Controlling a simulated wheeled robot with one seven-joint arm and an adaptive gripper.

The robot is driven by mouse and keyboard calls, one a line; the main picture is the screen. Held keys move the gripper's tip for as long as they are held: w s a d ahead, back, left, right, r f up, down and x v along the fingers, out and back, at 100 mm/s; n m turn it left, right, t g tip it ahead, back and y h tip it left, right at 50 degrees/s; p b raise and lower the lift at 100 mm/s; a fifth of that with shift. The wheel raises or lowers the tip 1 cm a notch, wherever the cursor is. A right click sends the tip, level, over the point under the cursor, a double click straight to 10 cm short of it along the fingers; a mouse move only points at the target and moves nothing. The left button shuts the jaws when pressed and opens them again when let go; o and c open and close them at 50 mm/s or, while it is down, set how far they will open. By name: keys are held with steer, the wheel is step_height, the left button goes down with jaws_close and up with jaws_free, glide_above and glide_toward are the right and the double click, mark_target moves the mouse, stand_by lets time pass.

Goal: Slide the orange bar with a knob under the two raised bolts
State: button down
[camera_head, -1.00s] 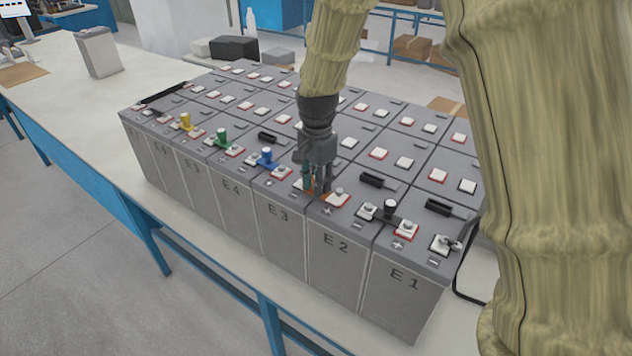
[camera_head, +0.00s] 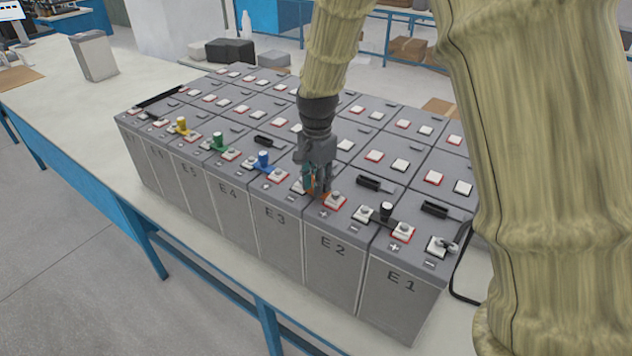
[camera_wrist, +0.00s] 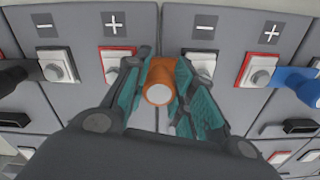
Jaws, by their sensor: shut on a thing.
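The orange bar with its knob (camera_head: 326,193) is at the front row of batteries, near the joint between E3 and E2. My gripper (camera_wrist: 159,90) is shut on the orange knob (camera_wrist: 158,92) in the wrist view; the fingers have teal pads. My fingers partly cover both terminals. A bolt shows on the E2 terminal (camera_head: 335,200) in the head view. The bar's ends are mostly hidden, so I cannot tell whether they lie under the bolts.
A blue-knobbed bar (camera_head: 263,162), a green one (camera_head: 219,143) and a yellow one (camera_head: 182,127) join terminals to the left. A black-knobbed bar (camera_head: 386,212) is to the right. Black handles (camera_head: 368,183) stand up behind the front terminals.

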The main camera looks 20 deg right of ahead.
steer(key=shift+w+d, duration=0.2)
steer(key=shift+d, duration=0.05)
stand_by(0.7)
steer(key=shift+p, duration=0.3)
stand_by(0.3)
steer(key=c, duration=1.1)
jaws_free()
steer(key=shift+d+f, duration=0.1)
step_height(320, 180, up, 12)
steer(key=shift+f, duration=0.1)
